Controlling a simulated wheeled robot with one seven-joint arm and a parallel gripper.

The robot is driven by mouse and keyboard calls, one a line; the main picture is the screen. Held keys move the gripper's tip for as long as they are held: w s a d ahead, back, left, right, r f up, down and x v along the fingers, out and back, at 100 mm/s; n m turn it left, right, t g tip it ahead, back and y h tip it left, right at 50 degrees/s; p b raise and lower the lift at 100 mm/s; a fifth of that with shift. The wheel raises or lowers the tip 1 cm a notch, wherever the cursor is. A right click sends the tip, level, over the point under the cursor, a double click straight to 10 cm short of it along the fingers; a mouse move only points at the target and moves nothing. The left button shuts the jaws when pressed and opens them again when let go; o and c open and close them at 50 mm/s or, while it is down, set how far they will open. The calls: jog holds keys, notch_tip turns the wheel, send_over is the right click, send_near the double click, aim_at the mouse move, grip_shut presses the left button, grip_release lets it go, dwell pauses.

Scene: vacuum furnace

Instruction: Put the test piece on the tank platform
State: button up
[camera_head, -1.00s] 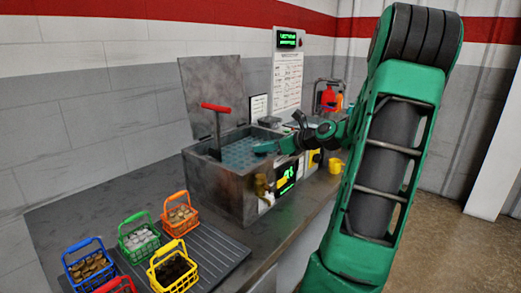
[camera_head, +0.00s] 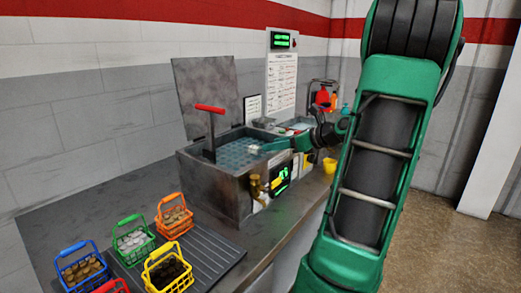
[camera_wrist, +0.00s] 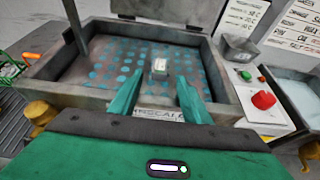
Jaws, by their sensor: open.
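The test piece, a small pale block (camera_wrist: 160,66), stands on the perforated tank platform (camera_wrist: 105,60), a grey plate with teal holes inside the open tank. In the head view the block (camera_head: 253,149) shows just past the fingertips, on the platform (camera_head: 229,155). My gripper (camera_wrist: 160,79) is open, its two green fingers apart, with the block beyond the tips and between their lines. It appears clear of both fingers. In the head view my gripper (camera_head: 264,147) reaches over the tank's right rim. The block's underside is hidden.
The tank's lid (camera_head: 207,95) stands open at the back. A red-handled lever (camera_head: 210,107) rises at the tank's left. Baskets of parts, including an orange one (camera_head: 174,217), stand on the bench at left. A red button (camera_wrist: 263,100) is right of the tank.

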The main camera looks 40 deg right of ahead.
jog(key=shift+v, duration=2.2)
